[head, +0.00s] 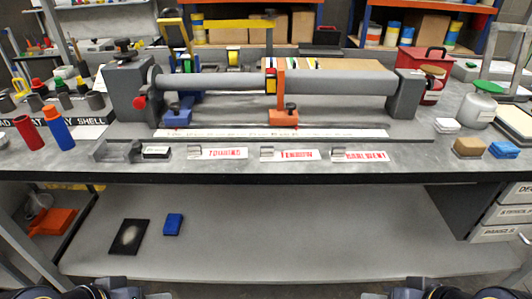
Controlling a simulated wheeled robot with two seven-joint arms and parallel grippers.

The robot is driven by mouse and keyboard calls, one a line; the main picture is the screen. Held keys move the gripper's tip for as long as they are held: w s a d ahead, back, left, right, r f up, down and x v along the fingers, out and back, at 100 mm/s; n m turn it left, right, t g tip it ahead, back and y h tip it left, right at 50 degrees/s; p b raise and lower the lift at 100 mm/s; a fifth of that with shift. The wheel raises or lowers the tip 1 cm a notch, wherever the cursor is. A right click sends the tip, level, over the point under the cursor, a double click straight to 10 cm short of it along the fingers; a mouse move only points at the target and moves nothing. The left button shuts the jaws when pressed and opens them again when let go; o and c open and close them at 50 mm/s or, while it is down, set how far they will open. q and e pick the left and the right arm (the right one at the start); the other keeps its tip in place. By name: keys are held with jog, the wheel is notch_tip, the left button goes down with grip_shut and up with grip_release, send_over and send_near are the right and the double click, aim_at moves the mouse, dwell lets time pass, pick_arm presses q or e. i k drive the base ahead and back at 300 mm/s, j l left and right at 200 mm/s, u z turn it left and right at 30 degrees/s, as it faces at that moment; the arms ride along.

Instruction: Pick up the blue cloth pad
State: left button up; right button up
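Two small blue pads are in the head view, and I cannot tell from their look alone which is cloth. One blue pad (173,224) lies flat on the grey lower shelf, left of centre, just right of a dark square pad with a pale smudge (130,237). The other blue pad (503,149) lies on the bench top at the far right, beside a tan block (469,147). Only dark parts of my two arms show at the bottom edge, left and right. No gripper fingers are in view, and nothing touches either pad.
The bench top (270,171) overhangs the lower shelf (300,230), which is mostly clear. A long grey tube fixture (330,84) fills the bench middle. Red and blue cylinders (57,128) stand at left. A drawer unit (501,215) stands at right.

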aim_at(500, 150)
jog(key=z, duration=1.6)
